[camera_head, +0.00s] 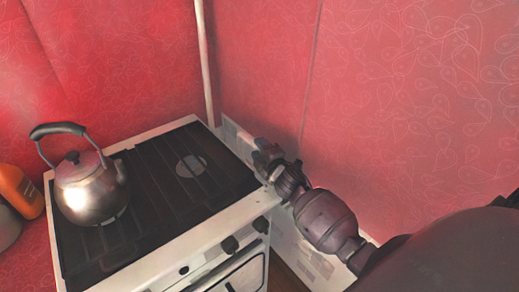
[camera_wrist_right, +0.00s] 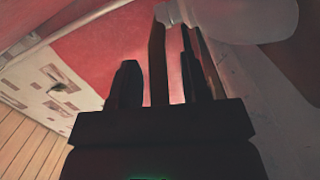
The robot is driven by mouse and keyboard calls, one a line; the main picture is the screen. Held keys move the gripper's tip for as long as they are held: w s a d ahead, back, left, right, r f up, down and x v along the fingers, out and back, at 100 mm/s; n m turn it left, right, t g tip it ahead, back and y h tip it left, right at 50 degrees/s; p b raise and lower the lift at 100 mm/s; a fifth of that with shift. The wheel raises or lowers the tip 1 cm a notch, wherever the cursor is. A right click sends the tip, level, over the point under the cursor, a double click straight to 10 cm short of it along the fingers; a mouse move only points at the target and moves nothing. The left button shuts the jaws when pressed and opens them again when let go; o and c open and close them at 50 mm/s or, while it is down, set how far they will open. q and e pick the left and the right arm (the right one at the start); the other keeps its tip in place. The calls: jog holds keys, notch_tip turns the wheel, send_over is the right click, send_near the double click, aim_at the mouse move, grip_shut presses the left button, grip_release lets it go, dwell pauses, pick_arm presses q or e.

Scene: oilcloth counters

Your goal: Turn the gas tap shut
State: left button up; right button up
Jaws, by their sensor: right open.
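My right gripper (camera_head: 266,156) is at the right rear corner of the stove (camera_head: 225,223), in the gap between the stove and the right wall. In the right wrist view its dark fingers (camera_wrist_right: 157,65) stand apart. A narrow brown upright bar shows between them; I cannot tell whether it is part of the gas tap or whether a finger touches it. A pale rounded piece (camera_wrist_right: 245,18) is at the upper right of that view. I cannot make out the gas tap for certain in either view. My left gripper is not in view.
A steel kettle (camera_head: 90,190) stands on the stove's left side. An orange container (camera_head: 20,190) is at the left edge. A pale vertical pipe (camera_head: 205,65) runs up the wall corner. Dark knobs (camera_head: 230,244) line the stove's front. The red wall (camera_head: 410,110) closes the right side.

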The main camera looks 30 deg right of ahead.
jog(key=s, duration=1.1)
jog(key=shift+a, duration=0.35)
jog(key=shift+w, duration=0.1)
